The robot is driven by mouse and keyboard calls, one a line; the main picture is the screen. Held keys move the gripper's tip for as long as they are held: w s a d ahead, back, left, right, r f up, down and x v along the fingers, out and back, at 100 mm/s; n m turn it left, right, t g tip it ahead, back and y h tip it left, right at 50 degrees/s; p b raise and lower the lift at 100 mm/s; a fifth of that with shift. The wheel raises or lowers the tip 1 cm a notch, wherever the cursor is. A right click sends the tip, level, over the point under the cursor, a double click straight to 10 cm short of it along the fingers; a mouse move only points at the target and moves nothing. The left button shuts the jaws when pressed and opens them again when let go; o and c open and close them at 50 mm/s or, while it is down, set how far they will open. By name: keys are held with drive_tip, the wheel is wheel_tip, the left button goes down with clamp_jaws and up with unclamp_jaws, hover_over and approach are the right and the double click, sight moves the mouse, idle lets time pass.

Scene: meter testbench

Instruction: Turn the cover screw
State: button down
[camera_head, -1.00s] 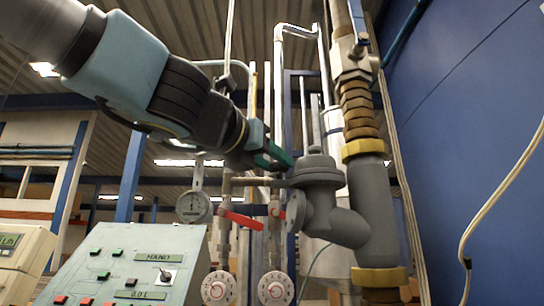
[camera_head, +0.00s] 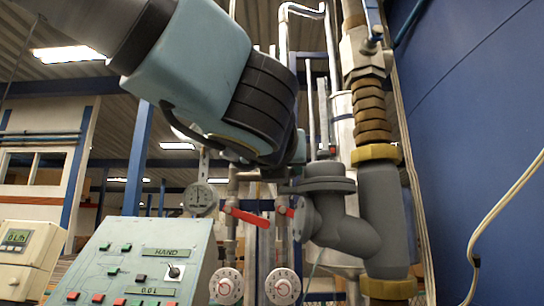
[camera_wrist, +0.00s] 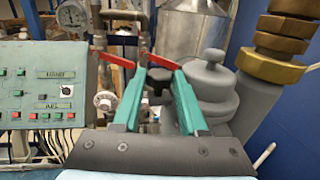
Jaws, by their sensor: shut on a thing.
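My gripper (camera_wrist: 160,74) shows in the wrist view with two green fingers on either side of a dark knob-like screw (camera_wrist: 158,88). The fingers are shut on it, though the exact contact is hard to see. The grey round cap of the pipe fitting (camera_wrist: 212,78) is just right of the right finger. In the head view my arm hides the fingers and the screw. The grey fitting (camera_head: 328,205) stands there to the right of my wrist, joined to the thick pipe.
Red lever handles (camera_head: 246,217) and round dials (camera_head: 226,286) are below my wrist. A pressure gauge (camera_head: 201,199) is left of them. A control panel (camera_head: 140,262) stands at lower left. A brass-ringed pipe (camera_head: 380,205) and a blue wall (camera_head: 470,130) close off the right.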

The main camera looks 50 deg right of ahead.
drive_tip(key=shift+s+d+n+t+y+p, duration=0.1)
drive_tip(key=shift+n+t+y+p, duration=0.25)
drive_tip(key=shift+n+t+y, duration=0.55)
drive_tip(key=shift+t, duration=0.4)
drive_tip(key=shift+c, duration=2.2)
unclamp_jaws()
drive_tip(key=shift+s, duration=0.1)
